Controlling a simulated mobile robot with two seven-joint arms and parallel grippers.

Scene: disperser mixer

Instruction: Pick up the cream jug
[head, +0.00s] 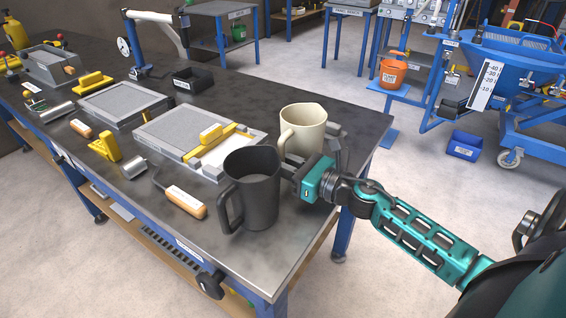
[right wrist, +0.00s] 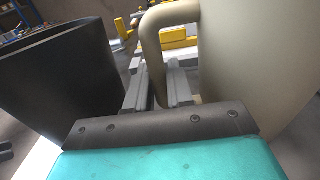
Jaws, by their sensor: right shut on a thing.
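The cream jug (head: 303,128) is upright near the table's right edge, its handle towards the left. My right gripper (head: 292,170) comes in from the right, low at the jug, and hides its base. In the right wrist view, the gripper's fingers (right wrist: 158,82) are on either side of the cream jug's handle (right wrist: 156,50), shut on it, with the jug's body to the right. I cannot tell whether the jug touches the table. My left gripper is not in view.
A dark grey jug (head: 256,190) stands close to the left of my right gripper; it also shows in the right wrist view (right wrist: 62,85). Grey slabs, one with a yellow-handled tool (head: 213,140), lie further left. A wooden-handled tool (head: 187,202) lies near the front edge.

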